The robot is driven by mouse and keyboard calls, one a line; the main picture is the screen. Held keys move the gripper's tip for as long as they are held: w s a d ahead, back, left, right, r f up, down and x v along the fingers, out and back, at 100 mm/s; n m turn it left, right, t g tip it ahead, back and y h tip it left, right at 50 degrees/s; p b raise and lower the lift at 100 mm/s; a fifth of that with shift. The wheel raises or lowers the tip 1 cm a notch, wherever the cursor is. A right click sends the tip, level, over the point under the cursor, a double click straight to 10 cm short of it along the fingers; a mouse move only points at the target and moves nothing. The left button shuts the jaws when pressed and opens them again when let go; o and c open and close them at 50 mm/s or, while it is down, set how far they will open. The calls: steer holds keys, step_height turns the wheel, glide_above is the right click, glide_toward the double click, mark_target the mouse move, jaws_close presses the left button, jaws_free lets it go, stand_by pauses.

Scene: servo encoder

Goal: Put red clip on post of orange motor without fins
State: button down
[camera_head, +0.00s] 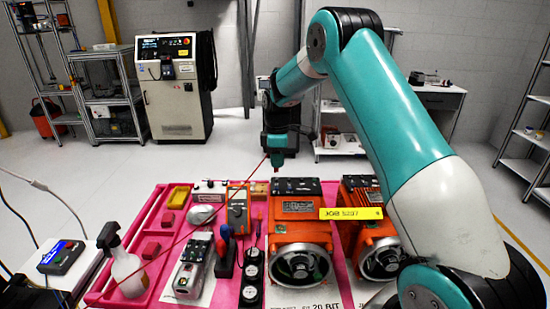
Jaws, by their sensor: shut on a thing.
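My gripper (276,165) is above the back of the pink table, shut on a small red clip (275,161) that is hardly visible between the jaws. A thin red lead runs from the gripper down to the lower left. Two orange motors stand side by side on the table: a left motor (300,232) just below and right of my gripper, and a right motor (357,226) partly hidden by my arm. Each has a dark top block and a round metal face in front.
A multimeter (238,208), screwdrivers, a spray bottle (122,262) and a grey device (190,268) crowd the left of the pink table (215,292). A grey cabinet (173,88) stands behind; the air above the table is clear.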

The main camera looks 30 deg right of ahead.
mark_target(277, 185)
steer(key=shift+f+b, duration=1.3)
steer(key=shift+f, duration=0.7)
steer(key=shift+f+b, duration=0.5)
steer(key=shift+f, duration=0.5)
steer(key=shift+f, duration=0.15)
steer(key=c, duration=1)
jaws_free()
steer(key=shift+s+r+p, duration=0.1)
steer(key=shift+r+p, duration=2.55)
steer(key=shift+r, duration=0.95)
